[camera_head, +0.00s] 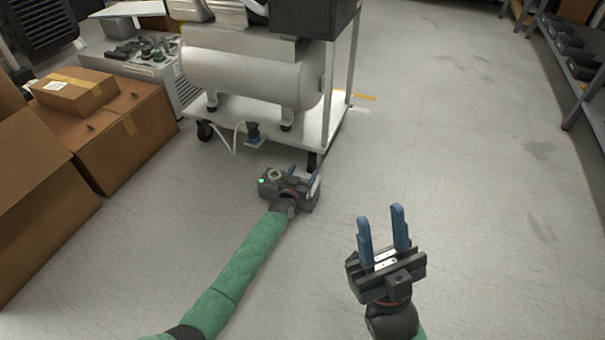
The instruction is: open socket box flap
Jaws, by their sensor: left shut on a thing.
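A small grey box (267,186) with a green light and a pale round ring on top is at my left gripper, in front of the cart; I take it as the socket box. Its flap cannot be made out clearly. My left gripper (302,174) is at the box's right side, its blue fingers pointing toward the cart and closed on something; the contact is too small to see. My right gripper (381,222) is open and empty over bare floor, to the right and nearer, its blue fingers apart and pointing away from me.
A white wheeled cart (221,108) carries a compressor tank (245,73) just beyond my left gripper. Cardboard boxes (130,137) stand at left, shelves (571,66) at right. The floor between is clear.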

